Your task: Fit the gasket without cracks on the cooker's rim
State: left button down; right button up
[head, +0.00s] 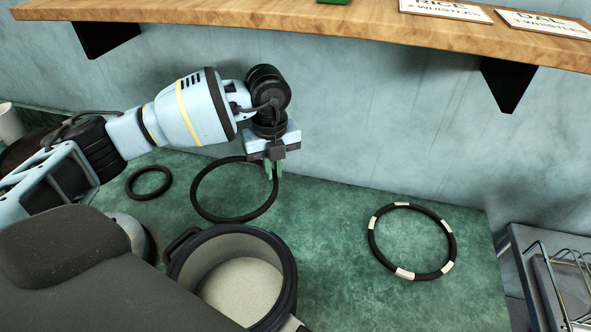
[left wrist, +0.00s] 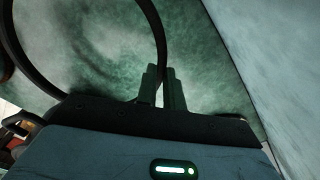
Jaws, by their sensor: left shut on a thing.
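A plain black gasket ring (head: 193,197), large and thin, is on or just above the green counter behind the cooker; I cannot tell whether it is lifted. My left gripper (head: 273,170) is shut on its right far edge. In the left wrist view the fingers (left wrist: 164,88) pinch the ring (left wrist: 160,30), and no crack shows on the visible part. The open cooker pot (head: 288,262) stands in front, its rim bare and its left part hidden. A second large ring with several pale bands (head: 453,240) lies at the right. My right gripper is not in view.
A smaller black ring (head: 131,187) lies at the left on the green counter (head: 340,285). A wooden shelf (head: 230,12) with dark brackets (head: 507,82) and label cards overhangs the back. A wire rack (head: 560,275) stands at the right. The counter between cooker and banded ring is clear.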

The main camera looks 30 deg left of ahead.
pick_arm(q)
jog(key=s+a+b, duration=0.1)
jog(key=s+a, duration=0.5)
jog(key=a, duration=0.4)
jog(key=shift+s+a, duration=0.2)
